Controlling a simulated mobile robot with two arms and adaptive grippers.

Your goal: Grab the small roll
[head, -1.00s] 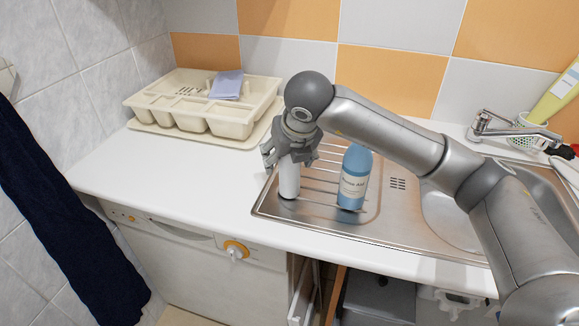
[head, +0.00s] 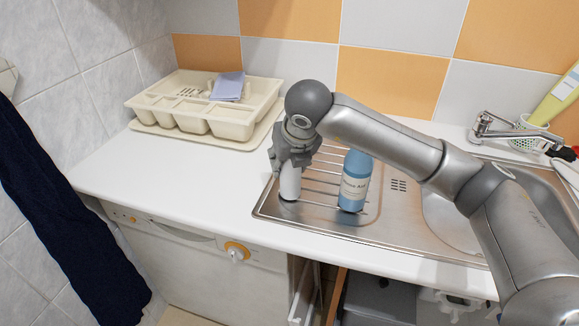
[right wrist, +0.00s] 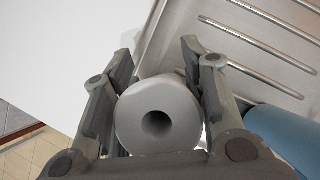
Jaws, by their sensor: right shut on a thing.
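The small roll (head: 290,183) is white and stands upright at the left edge of the sink's ribbed drainboard. In the right wrist view the roll (right wrist: 158,112) shows end-on, with a dark hole in its middle. My right gripper (head: 291,166) comes down over it from above and is shut on its upper part. In the right wrist view one finger of the gripper (right wrist: 157,85) lies on each side of the roll. The roll's top is hidden by the gripper in the head view. My left gripper is not in view.
A blue bottle (head: 354,181) with a pale label stands just right of the roll. A cream cutlery tray (head: 232,130) lies at the back left with a lilac cloth (head: 227,86). The white counter (head: 170,178) at left is clear. A tap (head: 500,130) is at right.

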